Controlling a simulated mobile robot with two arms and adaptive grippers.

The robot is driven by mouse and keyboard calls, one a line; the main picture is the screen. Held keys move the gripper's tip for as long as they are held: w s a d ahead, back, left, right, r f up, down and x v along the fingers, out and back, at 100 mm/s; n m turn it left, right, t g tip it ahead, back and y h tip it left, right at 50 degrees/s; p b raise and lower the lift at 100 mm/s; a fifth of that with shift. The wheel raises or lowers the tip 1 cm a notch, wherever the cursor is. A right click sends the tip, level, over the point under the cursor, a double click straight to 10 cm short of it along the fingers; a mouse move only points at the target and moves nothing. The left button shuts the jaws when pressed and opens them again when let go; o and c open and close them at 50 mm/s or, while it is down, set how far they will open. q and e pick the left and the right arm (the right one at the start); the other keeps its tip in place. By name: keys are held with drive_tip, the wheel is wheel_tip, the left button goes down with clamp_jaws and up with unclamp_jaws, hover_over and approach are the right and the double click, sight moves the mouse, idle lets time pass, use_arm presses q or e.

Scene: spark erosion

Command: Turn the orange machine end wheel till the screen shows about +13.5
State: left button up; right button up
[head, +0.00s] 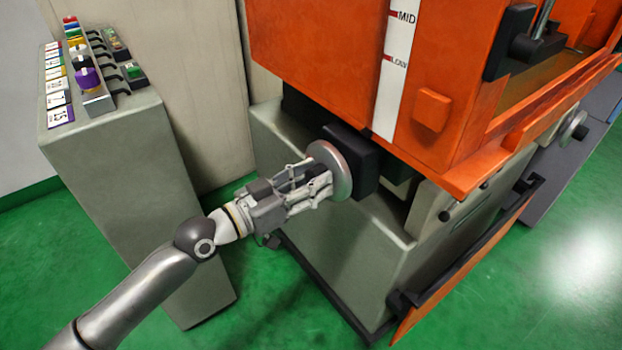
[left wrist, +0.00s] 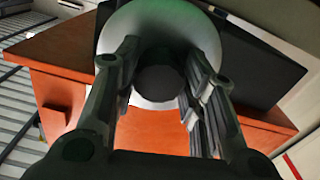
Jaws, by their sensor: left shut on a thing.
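The end wheel (head: 343,172) is a silvery disc on a black block (head: 358,150) at the end of the orange machine (head: 330,70). My left gripper (head: 322,180) is at the wheel's face, its fingers shut on the dark hub in the middle. In the left wrist view the wheel (left wrist: 165,30) fills the top middle, with the round dark hub (left wrist: 160,87) between the two fingers. The fingers hide part of the wheel. The screen with the reading does not show in either view. My right gripper is not in view.
A grey-green stand (head: 125,170) with coloured knobs and cards on top is at the left, close to my left arm. The machine's grey base (head: 340,235) is below the wheel. Another handwheel (head: 573,128) is at the far right. Green floor is open in front.

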use_arm(q)
drive_tip(key=o, duration=1)
drive_tip(key=v, duration=1.2)
